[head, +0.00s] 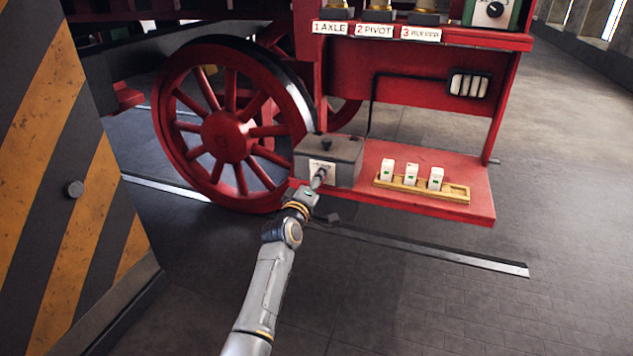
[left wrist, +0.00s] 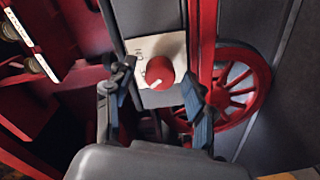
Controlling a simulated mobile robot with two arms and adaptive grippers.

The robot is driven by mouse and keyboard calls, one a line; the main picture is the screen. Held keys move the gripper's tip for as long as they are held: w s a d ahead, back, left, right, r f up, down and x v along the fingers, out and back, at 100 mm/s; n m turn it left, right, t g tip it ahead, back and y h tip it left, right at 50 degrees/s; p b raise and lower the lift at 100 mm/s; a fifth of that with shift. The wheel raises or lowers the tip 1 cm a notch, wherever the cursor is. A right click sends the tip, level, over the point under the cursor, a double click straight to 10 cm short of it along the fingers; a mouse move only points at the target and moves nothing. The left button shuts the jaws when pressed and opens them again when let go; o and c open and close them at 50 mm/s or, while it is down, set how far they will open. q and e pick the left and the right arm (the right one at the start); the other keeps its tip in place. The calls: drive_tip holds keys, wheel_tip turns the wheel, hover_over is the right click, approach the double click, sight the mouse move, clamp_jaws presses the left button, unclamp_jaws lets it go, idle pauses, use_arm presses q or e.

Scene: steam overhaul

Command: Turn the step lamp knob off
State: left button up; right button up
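The step lamp knob is a round red knob (left wrist: 160,73) with a white pointer line, on a white plate (left wrist: 172,44) in the left wrist view. The plate has small dark lettering that I cannot read fully. In the head view the plate is on the front of a grey box (head: 345,157) on the red step, and my gripper hides the knob. My left gripper (head: 319,178) is right in front of the plate. In the left wrist view its fingers (left wrist: 157,92) are spread on either side of the knob, with no clear contact. My right gripper is not in view.
A yellow tray (head: 455,192) with white blocks sits on the red step (head: 470,212) right of the box. A red spoked wheel (head: 228,137) stands just left. A shelf with numbered labels (head: 374,31) is above. A striped panel (head: 60,130) stands at far left.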

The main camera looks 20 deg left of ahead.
use_arm(q)
drive_tip(key=s, duration=1.2)
drive_tip(key=shift+r, duration=0.15)
drive_tip(key=shift+a, duration=0.15)
drive_tip(key=s+d+f+m+g, duration=0.1)
drive_tip(key=s+f+m+g, duration=0.15)
drive_tip(key=f, duration=0.85)
drive_tip(key=s+d+f+m+g+b, duration=0.1)
drive_tip(key=s+d+f+g, duration=0.15)
drive_tip(key=f, duration=0.75)
drive_tip(key=s+d+f+m+g, duration=0.15)
drive_tip(key=s+f, duration=0.25)
drive_tip(key=f, duration=0.7)
drive_tip(key=s+f+m+g+b, duration=0.1)
drive_tip(key=s+f+m+g, duration=0.35)
drive_tip(key=s+f, duration=1.3)
drive_tip(key=s+a+f+m+g, duration=0.1)
drive_tip(key=s+f, duration=0.4)
drive_tip(key=s, duration=0.5)
drive_tip(key=s+a+f+m+g, duration=0.2)
drive_tip(key=s+f, duration=0.3)
drive_tip(key=s, duration=0.5)
drive_tip(key=s+a+f+m+g+b, duration=0.1)
drive_tip(key=s+f, duration=0.3)
drive_tip(key=s, duration=0.6)
drive_tip(key=shift+s+a+f+m+g, duration=0.3)
drive_tip(key=shift+a+f+m+g, duration=0.1)
drive_tip(key=shift+a+m+g, duration=0.35)
